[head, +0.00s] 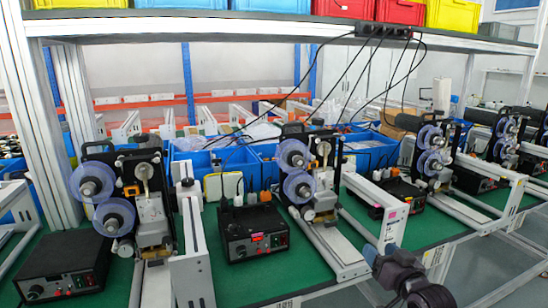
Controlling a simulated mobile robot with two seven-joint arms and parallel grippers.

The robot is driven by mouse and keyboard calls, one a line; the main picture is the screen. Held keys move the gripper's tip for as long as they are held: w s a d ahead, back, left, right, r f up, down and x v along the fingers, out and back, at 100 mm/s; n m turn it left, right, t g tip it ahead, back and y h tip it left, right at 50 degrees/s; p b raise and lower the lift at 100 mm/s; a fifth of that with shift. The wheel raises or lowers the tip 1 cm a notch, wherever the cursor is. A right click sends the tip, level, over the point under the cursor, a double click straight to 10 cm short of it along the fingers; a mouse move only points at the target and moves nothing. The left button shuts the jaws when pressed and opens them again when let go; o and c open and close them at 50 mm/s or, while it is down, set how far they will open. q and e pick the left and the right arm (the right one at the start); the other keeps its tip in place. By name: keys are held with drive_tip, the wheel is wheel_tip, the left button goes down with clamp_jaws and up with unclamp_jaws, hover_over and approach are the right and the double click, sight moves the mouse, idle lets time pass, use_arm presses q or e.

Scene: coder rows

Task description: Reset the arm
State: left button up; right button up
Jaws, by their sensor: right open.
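My right arm comes in at the bottom right of the head view, with dark, bulky links. My right gripper (373,256) is at its upper left end, small and dark, in front of the table's front edge near a white rail end. The gripper is open; I see nothing held in it. It appears apart from the machines, though its exact distance from the rail end is hard to tell. My left gripper is not in view.
Coder machines with blue reels (114,217) stand in a row on the green-topped table (270,279). Black control boxes (253,233) sit between them. Blue bins (240,158) are behind. A shelf (270,27) with coloured crates and hanging cables is above. White rails reach the front edge.

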drive_tip(key=s+f+g+h, duration=0.1)
drive_tip(key=s+f+g, duration=0.1)
drive_tip(key=s+f, duration=0.6)
drive_tip(key=s+d+f+g+h, duration=0.1)
drive_tip(key=s+f+g+h, duration=0.1)
drive_tip(key=s+f, duration=0.6)
drive_tip(key=s+d+f+g+h, duration=0.1)
drive_tip(key=s+f, duration=0.8)
drive_tip(key=s, duration=0.9)
drive_tip(key=shift+g, duration=0.4)
drive_tip(key=shift+w+f, duration=0.1)
